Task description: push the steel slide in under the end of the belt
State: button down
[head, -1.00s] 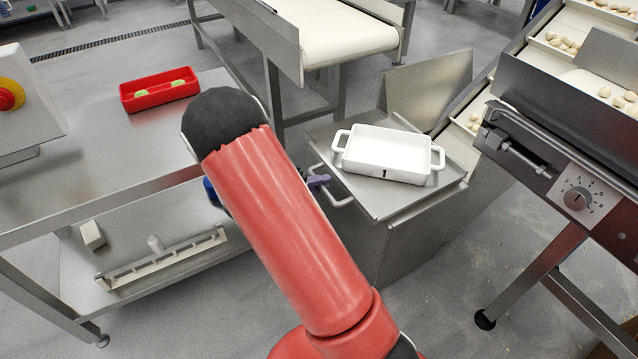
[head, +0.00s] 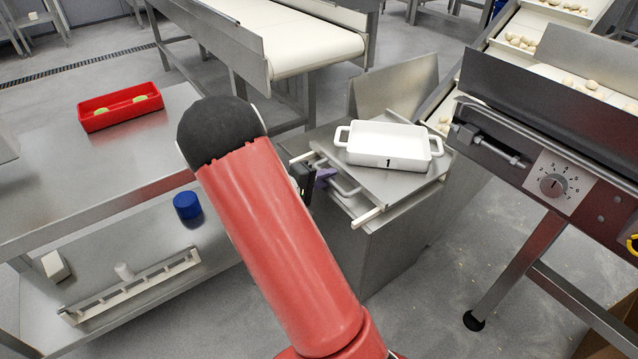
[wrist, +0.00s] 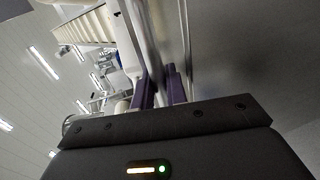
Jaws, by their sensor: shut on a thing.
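The steel slide (head: 408,184) is a flat plate on top of a steel cabinet (head: 385,258), with pale rails (head: 370,216) showing along its front. A white two-handled dish (head: 385,158) marked 1 sits upright on it. My gripper (head: 325,177), with purple fingers, is shut on the slide's bar handle (head: 346,190) at its left front side. The fingers (wrist: 163,88) also show in the wrist view, beside a steel surface; the grip itself is hard to make out there. The belt (head: 565,72) carrying pale pasta slopes down behind the dish; its lower end is partly hidden.
An upright steel plate (head: 402,84) stands behind the dish. A machine with a dial (head: 553,184) is at the right. A steel table (head: 95,165) at the left holds a red tray (head: 120,107); a blue cylinder (head: 187,205) is below. Another white belt (head: 300,40) is behind.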

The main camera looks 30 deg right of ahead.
jog(key=c, duration=1.5)
grip_release()
jog(key=shift+a, duration=0.1)
jog(key=w+f+p+v, duration=0.15)
jog(key=p+v, duration=0.25)
jog(key=v, duration=1.3)
jog(key=s+a+r+m+y+p, duration=0.1)
jog(key=s+a+r+y+p, duration=0.1)
jog(key=s+r+y, duration=1)
jog(key=shift+s+a+r+t+y+p, duration=0.4)
jog(key=shift+s+a+r, duration=0.25)
jog(key=shift+s+r, duration=2.2)
jog(key=shift+o, duration=0.5)
jog(key=shift+s+f, duration=0.4)
jog(key=shift+f, duration=0.15)
